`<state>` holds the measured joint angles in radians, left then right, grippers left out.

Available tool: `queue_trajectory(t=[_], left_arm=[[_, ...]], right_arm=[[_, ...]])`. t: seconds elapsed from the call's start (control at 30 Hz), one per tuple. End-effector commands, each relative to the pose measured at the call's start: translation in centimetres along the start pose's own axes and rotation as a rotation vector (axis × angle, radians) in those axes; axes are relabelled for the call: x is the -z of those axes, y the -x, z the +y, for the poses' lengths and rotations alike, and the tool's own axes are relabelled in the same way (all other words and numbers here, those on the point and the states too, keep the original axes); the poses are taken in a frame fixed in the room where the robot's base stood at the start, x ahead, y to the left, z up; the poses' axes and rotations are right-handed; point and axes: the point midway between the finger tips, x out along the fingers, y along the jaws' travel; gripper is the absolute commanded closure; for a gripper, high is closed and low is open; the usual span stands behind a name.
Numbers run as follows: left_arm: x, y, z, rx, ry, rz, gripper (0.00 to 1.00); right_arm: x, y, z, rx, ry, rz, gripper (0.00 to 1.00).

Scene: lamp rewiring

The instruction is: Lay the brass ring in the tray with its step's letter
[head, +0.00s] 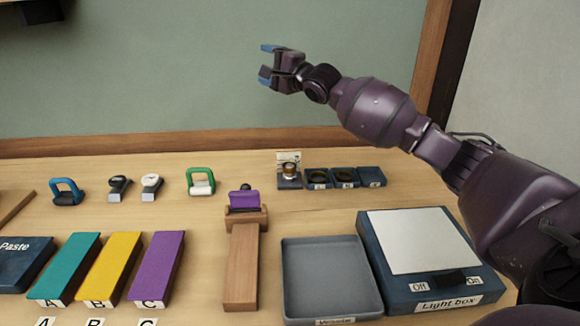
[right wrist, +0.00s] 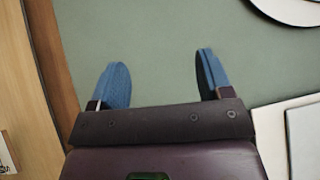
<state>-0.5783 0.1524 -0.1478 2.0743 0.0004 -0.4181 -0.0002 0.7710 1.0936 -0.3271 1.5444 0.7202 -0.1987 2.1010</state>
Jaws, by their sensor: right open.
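A small brass-coloured piece (head: 290,169), which looks like the brass ring, sits at the leftmost of a row of small dark blue trays at the back right of the bench. A small white card (head: 289,156) stands behind it. To its right are three more small trays, the first (head: 318,186), the second (head: 345,186) and the third (head: 371,177). Their letters are too small to read surely. Dark round shapes show in the first two. My right gripper (head: 267,63) is open and empty, raised well above the trays before the green wall; its blue fingers (right wrist: 162,62) are apart in the right wrist view.
A grey waste tray (head: 290,275) and a light box (head: 440,285) stand at the front right. Teal (head: 66,265), yellow (head: 110,265) and purple (head: 157,265) blocks lie at the front left. A wooden stand (head: 241,270) and several small tools occupy the middle.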

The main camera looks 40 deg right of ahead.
Motion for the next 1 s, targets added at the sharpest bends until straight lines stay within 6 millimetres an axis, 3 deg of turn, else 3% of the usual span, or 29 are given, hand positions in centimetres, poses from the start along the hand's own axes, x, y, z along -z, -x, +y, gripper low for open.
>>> queue_trajectory(t=[0.2, 0.5, 0.77, 1.0], left_arm=[[0.8, 0.3, 0.0, 0.001, 0.001, 0.013, 0.57], [1.4, 0.3, 0.1, 0.002, 0.011, 0.021, 0.57], [1.2, 0.3, 0.1, 0.002, 0.011, 0.017, 0.57], [1.3, 0.5, 0.0, 0.003, 0.010, 0.021, 0.57]], right_arm=[[-4.0, -1.3, -3.7, 0.182, 0.411, -0.095, 0.28], [-10.9, -1.6, -4.9, 0.391, 0.986, -0.296, 0.28], [-16.0, -0.9, -2.0, 0.519, 1.479, -0.545, 0.28], [-18.2, 0.2, 3.2, 0.574, 1.910, -0.845, 0.28]])
